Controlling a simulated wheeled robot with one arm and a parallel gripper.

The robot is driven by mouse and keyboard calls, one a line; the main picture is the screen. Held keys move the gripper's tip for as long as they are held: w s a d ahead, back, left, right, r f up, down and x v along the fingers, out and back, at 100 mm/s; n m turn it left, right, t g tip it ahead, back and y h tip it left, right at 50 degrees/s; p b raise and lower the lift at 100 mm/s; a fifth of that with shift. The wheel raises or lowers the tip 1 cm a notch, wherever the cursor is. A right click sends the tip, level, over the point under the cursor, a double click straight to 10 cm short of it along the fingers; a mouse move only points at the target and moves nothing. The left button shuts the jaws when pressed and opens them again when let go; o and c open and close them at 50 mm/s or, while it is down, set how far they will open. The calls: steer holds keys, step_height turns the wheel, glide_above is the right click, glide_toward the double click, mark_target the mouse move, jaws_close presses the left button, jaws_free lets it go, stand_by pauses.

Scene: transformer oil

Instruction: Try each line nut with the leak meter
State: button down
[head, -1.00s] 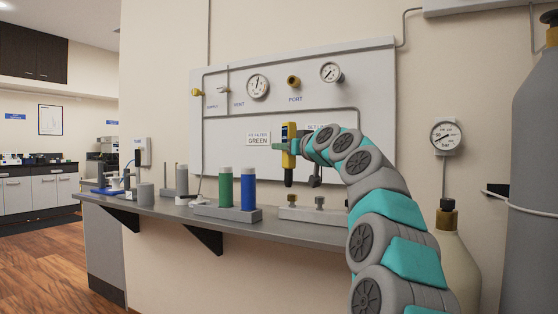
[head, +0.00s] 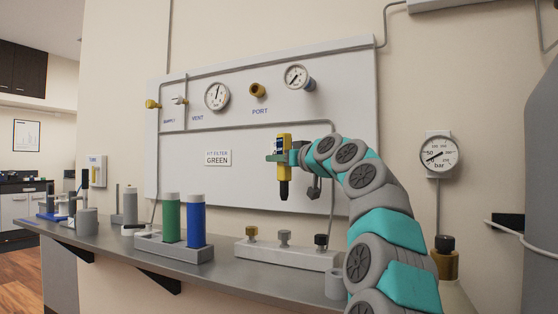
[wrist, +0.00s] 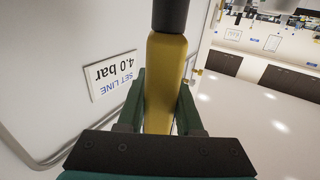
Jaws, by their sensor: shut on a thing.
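The leak meter (head: 284,172) is a yellow hand tool with a dark nozzle. It hangs upright, nozzle down, in front of the wall panel. My gripper (head: 278,157) is shut on its yellow body. In the wrist view the yellow body (wrist: 165,85) sits between the two green fingers (wrist: 163,105), its dark end at the top edge. Below the meter, a pale block on the shelf carries a brass fitting (head: 251,232), a grey fitting (head: 284,238) and a black fitting (head: 321,241). I cannot tell whether these are the line nuts. The nozzle is apart from them.
A rack with green (head: 172,218) and blue (head: 196,221) cylinders stands left of the block (head: 270,252). A "SET LINE 4.0 bar" sign (wrist: 113,75) shows in the wrist view.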

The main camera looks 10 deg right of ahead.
step_height(320, 180, down, 7)
steer(key=b, duration=0.7)
steer(key=shift+f+b, duration=0.55)
steer(key=shift+b, duration=0.25)
stand_by(2.6)
steer(key=shift+r, duration=0.15)
step_height(320, 180, up, 7)
steer(key=p, duration=0.6)
steer(key=shift+p, duration=0.4)
steer(key=shift+s, duration=0.1)
